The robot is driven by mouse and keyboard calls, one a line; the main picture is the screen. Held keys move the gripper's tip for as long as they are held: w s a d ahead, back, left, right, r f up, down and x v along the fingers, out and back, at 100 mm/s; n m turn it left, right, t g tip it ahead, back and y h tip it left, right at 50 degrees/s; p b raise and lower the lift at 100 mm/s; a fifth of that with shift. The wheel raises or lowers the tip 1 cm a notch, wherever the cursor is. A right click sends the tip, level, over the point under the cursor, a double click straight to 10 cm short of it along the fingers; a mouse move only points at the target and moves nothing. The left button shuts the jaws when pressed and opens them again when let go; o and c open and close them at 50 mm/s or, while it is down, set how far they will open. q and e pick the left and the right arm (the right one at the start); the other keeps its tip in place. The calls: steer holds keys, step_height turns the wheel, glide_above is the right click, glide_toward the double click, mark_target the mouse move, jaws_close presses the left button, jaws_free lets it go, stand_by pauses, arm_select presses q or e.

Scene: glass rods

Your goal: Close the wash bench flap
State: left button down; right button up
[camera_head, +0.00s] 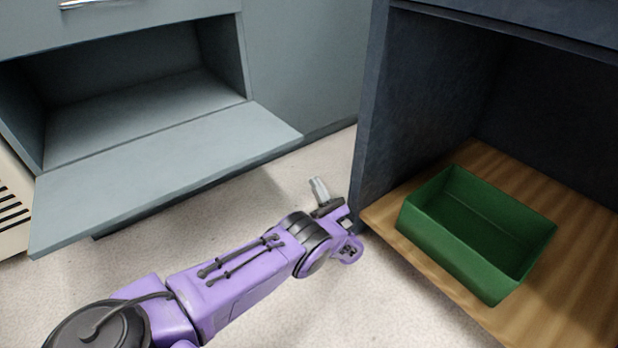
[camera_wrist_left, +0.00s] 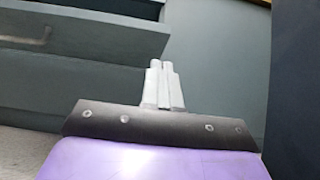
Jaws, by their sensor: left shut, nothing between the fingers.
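The wash bench flap (camera_head: 165,170) is a grey-blue panel hinged at its bottom edge. It hangs open, lying out nearly flat in front of the empty compartment (camera_head: 130,105) of the grey-blue bench at the left of the head view. My left gripper (camera_head: 318,187) is shut and empty, over the floor to the right of the flap and apart from it. In the left wrist view its shut fingers (camera_wrist_left: 160,82) point toward the bench front, with a grey-blue panel (camera_wrist_left: 80,88) beyond them at the left. My right gripper is in neither view.
A dark blue cabinet (camera_head: 415,95) stands open close to the right of my left gripper. A green bin (camera_head: 430,230) sits on its wooden shelf (camera_head: 385,215). A slatted beige panel (camera_head: 12,205) is at the far left. The pale floor (camera_head: 270,190) between flap and cabinet is clear.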

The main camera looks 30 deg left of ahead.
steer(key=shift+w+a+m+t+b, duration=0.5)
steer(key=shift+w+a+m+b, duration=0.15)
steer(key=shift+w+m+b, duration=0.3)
arm_select(q)
steer(key=x, duration=0.9)
steer(key=shift+a+r, duration=0.25)
steer(key=shift+r, duration=0.1)
steer(key=shift+r, duration=0.1)
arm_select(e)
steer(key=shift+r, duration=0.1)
